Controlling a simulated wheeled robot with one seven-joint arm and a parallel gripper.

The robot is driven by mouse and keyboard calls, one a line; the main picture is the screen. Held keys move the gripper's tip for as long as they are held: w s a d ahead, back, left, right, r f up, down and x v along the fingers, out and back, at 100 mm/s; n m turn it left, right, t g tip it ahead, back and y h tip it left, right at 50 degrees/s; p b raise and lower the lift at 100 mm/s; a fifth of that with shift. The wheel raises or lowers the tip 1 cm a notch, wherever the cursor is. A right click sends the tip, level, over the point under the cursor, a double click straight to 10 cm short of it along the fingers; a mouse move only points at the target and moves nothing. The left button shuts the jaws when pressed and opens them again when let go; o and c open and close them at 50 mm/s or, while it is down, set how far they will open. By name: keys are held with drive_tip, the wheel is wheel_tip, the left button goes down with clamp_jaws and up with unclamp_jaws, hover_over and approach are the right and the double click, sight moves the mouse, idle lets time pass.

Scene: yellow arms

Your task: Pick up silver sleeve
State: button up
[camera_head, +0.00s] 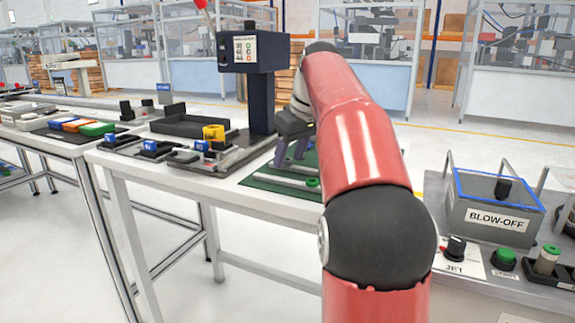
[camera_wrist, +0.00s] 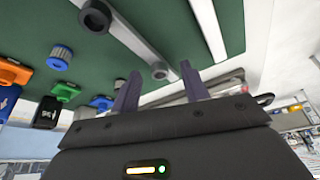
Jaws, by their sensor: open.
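My gripper (camera_head: 289,160) hangs over the green mat (camera_head: 262,184) on the white table, with its fingers pointing down and apart. In the wrist view my gripper (camera_wrist: 159,68) is open, with nothing visibly clamped between the two dark fingers. A small grey ring-shaped piece with a dark hole (camera_wrist: 160,71) shows between the fingertips, at the end of a pale bar. It may be the silver sleeve; I cannot tell for sure. In the head view my arm and gripper hide part of the mat.
A dark upright machine (camera_head: 252,80) stands just behind my gripper. Blue and yellow fixtures (camera_head: 213,132) are to its left. A green round piece (camera_head: 313,182) sits on the mat near my arm. A grey BLOW-OFF box (camera_head: 493,218) stands at the right.

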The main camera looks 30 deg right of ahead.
clamp_jaws()
drive_tip(key=shift+r, duration=0.15)
